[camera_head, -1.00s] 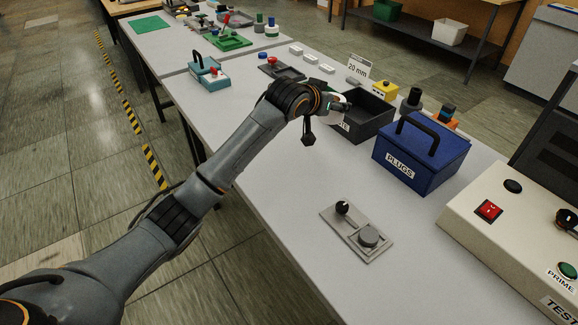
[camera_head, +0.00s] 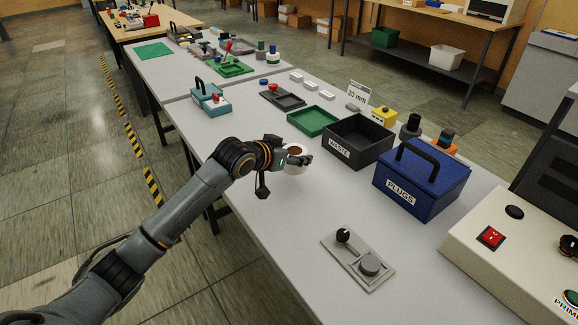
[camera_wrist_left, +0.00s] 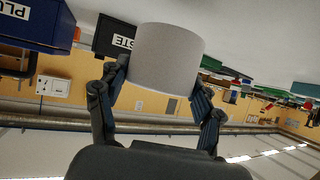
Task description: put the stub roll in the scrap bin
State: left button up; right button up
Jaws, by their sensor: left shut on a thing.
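The stub roll, a short white roll with a brown core (camera_head: 295,150), is in my left gripper (camera_head: 300,161). The wrist view shows the pale roll (camera_wrist_left: 168,58) between the two fingers of the left gripper (camera_wrist_left: 155,88). The gripper is shut on it, above the white table and left of the black open bin labelled WASTE (camera_head: 340,149). That bin also shows in the wrist view (camera_wrist_left: 118,42), partly behind the roll. The roll is apart from the bin. My right gripper is in neither view.
A green tray (camera_head: 313,121) lies just behind the bin. A blue PLUGS box (camera_head: 420,181) stands to its right. The table (camera_head: 270,225) between the gripper and this plate is clear.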

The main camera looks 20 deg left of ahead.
aim_at(289, 168)
pick_arm(q)
jog(key=f, duration=0.2)
jog(key=a+f, duration=0.1)
jog(key=shift+s+f, duration=0.25)
jog(key=shift+s, duration=0.15)
jog(key=shift+f, duration=0.35)
jog(key=shift+d+f, duration=0.1)
jog(key=o, duration=1.4)
jog(key=v, duration=1.2)
